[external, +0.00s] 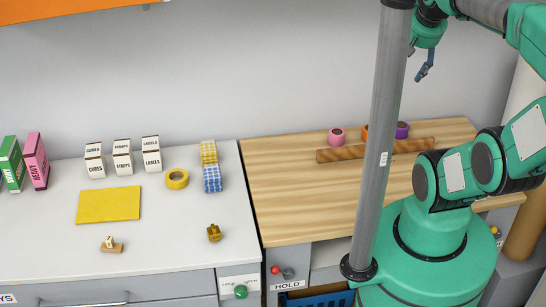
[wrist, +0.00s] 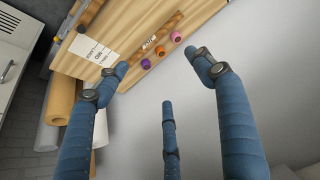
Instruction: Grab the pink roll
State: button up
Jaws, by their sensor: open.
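The pink roll (external: 336,136) stands at the back of the wooden tabletop, behind a long wooden strip (external: 350,152). It also shows in the wrist view (wrist: 176,38), at the end of a row with an orange roll (wrist: 160,50) and a purple roll (wrist: 145,64). My gripper (external: 424,68) is high above the worktop, up and to the right of the pink roll, well apart from it. In the wrist view its blue fingers (wrist: 162,78) are spread, with nothing between them.
The purple roll (external: 402,130) and the partly hidden orange roll (external: 365,131) stand right of the pink one. My grey column crosses the external view before the wooden tabletop (external: 285,200). A white counter (external: 160,235) at left holds boxes, tape rolls and a yellow pad (external: 108,205).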

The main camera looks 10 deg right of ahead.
jog(key=w+f+m+g+b, duration=0.1)
jog(key=w+f+g+b, duration=0.1)
jog(key=w+f, duration=0.45)
jog(key=m+g+b, duration=0.1)
jog(key=g+b, duration=0.2)
jog(key=g, duration=0.1)
send_over(339, 132)
notch_tip(339, 132, down, 38)
jog(key=shift+w+f, duration=0.15)
jog(key=shift+f, duration=0.1)
jog(key=shift+f, duration=0.6)
jog(key=shift+f, duration=0.15)
jog(key=shift+f+b, duration=0.75)
jog(key=shift+f, duration=2.25)
